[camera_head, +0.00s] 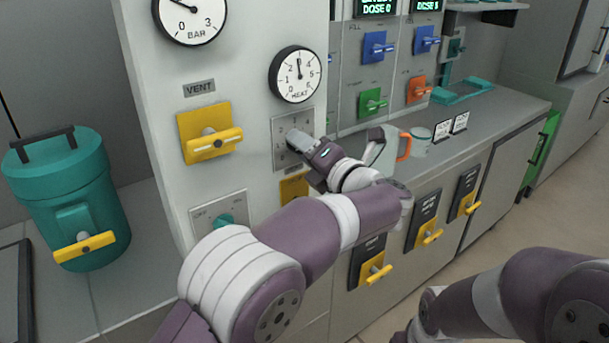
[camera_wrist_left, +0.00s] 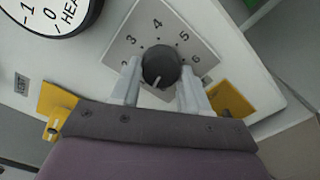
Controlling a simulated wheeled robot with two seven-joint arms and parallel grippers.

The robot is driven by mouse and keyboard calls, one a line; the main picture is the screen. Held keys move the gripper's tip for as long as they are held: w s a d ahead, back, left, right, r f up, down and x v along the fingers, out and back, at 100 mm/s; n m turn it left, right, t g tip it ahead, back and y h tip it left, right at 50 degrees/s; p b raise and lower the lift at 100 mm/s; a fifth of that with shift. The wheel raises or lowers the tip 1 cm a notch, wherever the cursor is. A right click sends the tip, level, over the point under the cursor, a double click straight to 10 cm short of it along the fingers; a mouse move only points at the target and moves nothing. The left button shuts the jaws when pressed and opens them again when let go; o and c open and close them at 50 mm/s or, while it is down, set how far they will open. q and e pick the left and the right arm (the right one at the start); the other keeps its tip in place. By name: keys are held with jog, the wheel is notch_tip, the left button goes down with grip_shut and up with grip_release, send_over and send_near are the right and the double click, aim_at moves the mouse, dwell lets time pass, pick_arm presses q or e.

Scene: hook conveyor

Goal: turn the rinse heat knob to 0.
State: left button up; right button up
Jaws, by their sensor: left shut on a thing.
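The dark round knob (camera_wrist_left: 160,66) sits on a pale dial plate (camera_wrist_left: 190,28), with the numbers 2 to 6 readable around it in the left wrist view. Its white mark points to the bottom of that picture, slightly left; the scale there is hidden by my gripper. My left gripper (camera_wrist_left: 161,88) is shut on the knob, one finger on each side. In the head view the left gripper (camera_head: 295,142) is at the grey plate (camera_head: 281,124) below the round HEAT gauge (camera_head: 296,74) and covers the knob. The gauge needle points nearly straight up.
A yellow VENT handle (camera_head: 212,142) and a teal knob (camera_head: 227,221) are left of the gripper.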

pick_arm(q)
jog(key=n+b, duration=0.6)
jog(key=b, duration=0.2)
jog(key=shift+r, duration=0.2)
dwell(0.3)
jog(key=o, duration=0.8)
jog(key=shift+o, duration=1.3)
jog(key=shift+w, duration=0.1)
jog(key=shift+f, duration=0.2)
jog(key=shift+d, duration=0.1)
jog(key=v, duration=1.2)
jog(key=shift+s+d+p, duration=0.15)
jog(key=shift+s+p, duration=0.15)
jog(key=shift+p, duration=0.05)
